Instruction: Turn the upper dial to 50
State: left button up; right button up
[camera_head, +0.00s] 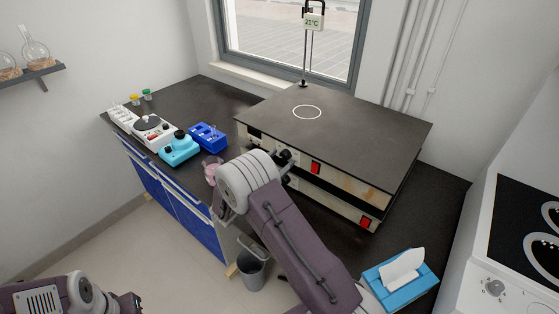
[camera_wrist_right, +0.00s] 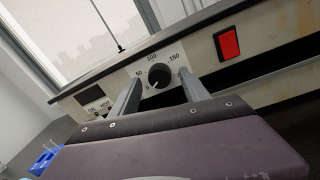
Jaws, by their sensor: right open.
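The upper dial (camera_wrist_right: 159,76) is a round black knob on the pale front panel of the upper unit, with 50, 100 and 150 printed around it. A pale mark on the knob seems to point to the lower left, near the low end of the scale. My right gripper (camera_head: 281,159) is in front of this panel; in the right wrist view its two fingers (camera_wrist_right: 161,80) are apart, one on each side of the dial. I cannot tell whether they touch it.
A red switch (camera_wrist_right: 229,43) is right of the dial, and a small dark display (camera_wrist_right: 90,95) is left of it. Blue devices (camera_head: 179,147), a pink beaker (camera_head: 212,171) and a blue tissue box (camera_head: 401,281) stand on the dark bench.

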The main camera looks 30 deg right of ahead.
jog(key=shift+w+d, duration=0.1)
grip_shut()
jog(key=shift+f, duration=0.1)
jog(key=shift+f+m+b, duration=0.1)
jog(key=shift+m+b, duration=0.3)
jog(key=shift+b, duration=0.3)
jog(key=m+b, duration=0.9)
jog(key=b, duration=0.5)
jog(key=shift+f+m+h, duration=0.15)
jog(key=shift+m+h, duration=0.15)
jog(key=shift+m, duration=0.1)
jog(key=shift+r+m+b, duration=0.25)
jog(key=shift+m+b, duration=0.55)
jog(key=shift+b, duration=0.45)
